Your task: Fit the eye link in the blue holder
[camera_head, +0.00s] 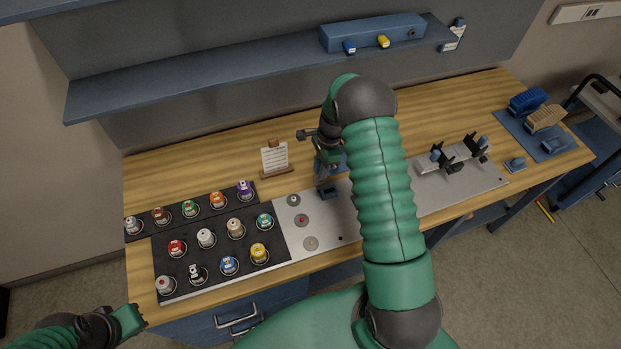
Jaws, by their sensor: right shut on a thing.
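My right gripper (326,152) is beyond the bend of my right arm, above the middle of the bench, and largely hidden by the arm. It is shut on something. A small dark grey piece (306,134) sticks out to the left there; I take it for the eye link, but its outline is unclear. A blue upright piece (322,171), which looks like the blue holder, stands just below the gripper on the grey plate, partly hidden. I cannot tell whether link and holder touch. My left gripper (136,318) is low at the left, off the bench front; its jaws are unclear.
A black tray (215,262) with several coloured jars fills the bench's left. A small note stand (275,159) is behind the plate. Black brackets (460,153) stand to the right. Brushes (545,117) lie at the far right. A blue shelf (200,72) overhangs the back.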

